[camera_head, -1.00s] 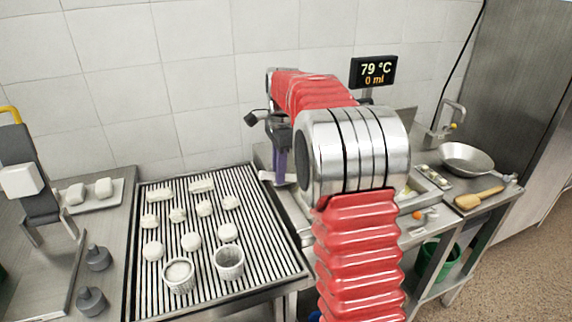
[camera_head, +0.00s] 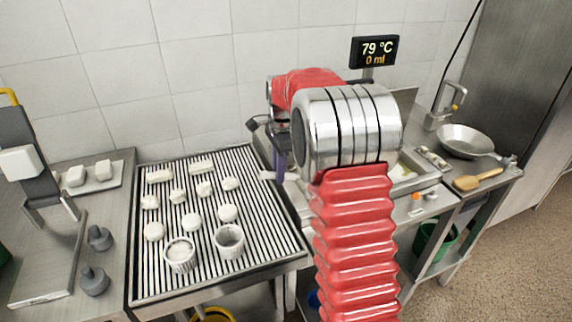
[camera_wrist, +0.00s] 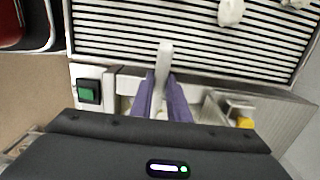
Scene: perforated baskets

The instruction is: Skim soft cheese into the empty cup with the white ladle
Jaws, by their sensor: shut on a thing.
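My gripper (camera_wrist: 162,100), with purple fingers, is shut on the white ladle (camera_wrist: 163,62), whose pale end sticks out past the fingertips towards the slatted rack. In the head view my gripper (camera_head: 280,165) is at the rack's right edge, and a pale part of the ladle (camera_head: 268,175) shows beside it. An empty perforated cup (camera_head: 229,243) stands at the rack's front. A second cup (camera_head: 180,256), filled with white, stands left of it. Several white cheese pieces (camera_head: 191,222) lie behind them. My arm hides much of the basin, so I cannot make out the soft cheese there.
The slatted rack (camera_head: 262,262) has bare slats around the cups. Dark weights (camera_head: 95,281) and a press (camera_head: 30,165) stand at left. A pan (camera_head: 465,140) and a wooden tool (camera_head: 478,179) lie at right. A display (camera_head: 374,51) reads 79 °C, 0 ml.

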